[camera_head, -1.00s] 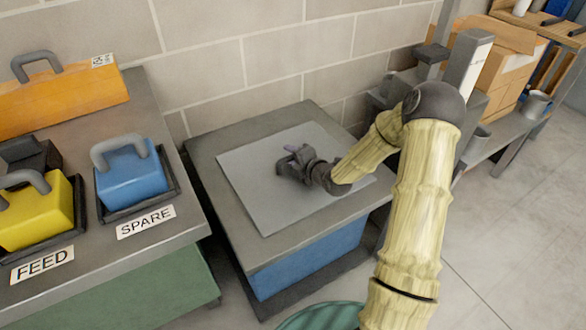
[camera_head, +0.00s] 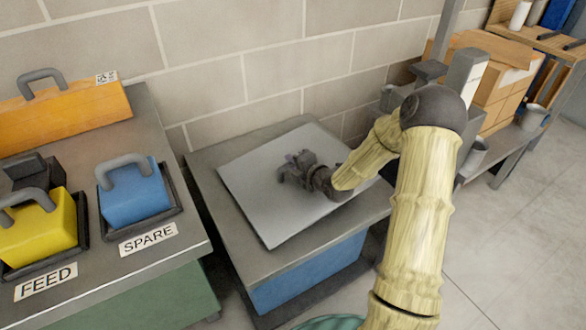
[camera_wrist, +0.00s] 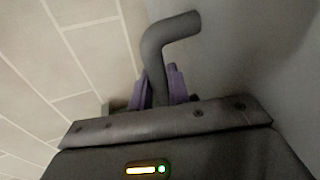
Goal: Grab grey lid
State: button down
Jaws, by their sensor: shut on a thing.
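The grey lid (camera_head: 250,203) is a flat square plate above a grey-topped blue box (camera_head: 310,272). Its far right side looks slightly higher than its near left side; whether any part still touches the top is unclear. My gripper (camera_head: 292,168) is at the lid's middle, shut on its handle. In the wrist view, the purple fingers of my gripper (camera_wrist: 160,82) close around the bent grey handle (camera_wrist: 158,45). The handle is mostly hidden by my gripper in the head view.
A bench on the left bears a yellow block (camera_head: 38,235), a blue block (camera_head: 135,195) and an orange block (camera_head: 62,115), all with handles. FEED and SPARE labels lie in front. A brick wall (camera_head: 230,65) stands behind. Shelves with cartons (camera_head: 495,95) are at right.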

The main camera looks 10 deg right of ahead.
notch_tip(320, 180, up, 6)
jog(key=shift+r+p, duration=0.25)
jog(key=shift+p, duration=0.65)
jog(key=shift+a, duration=0.1)
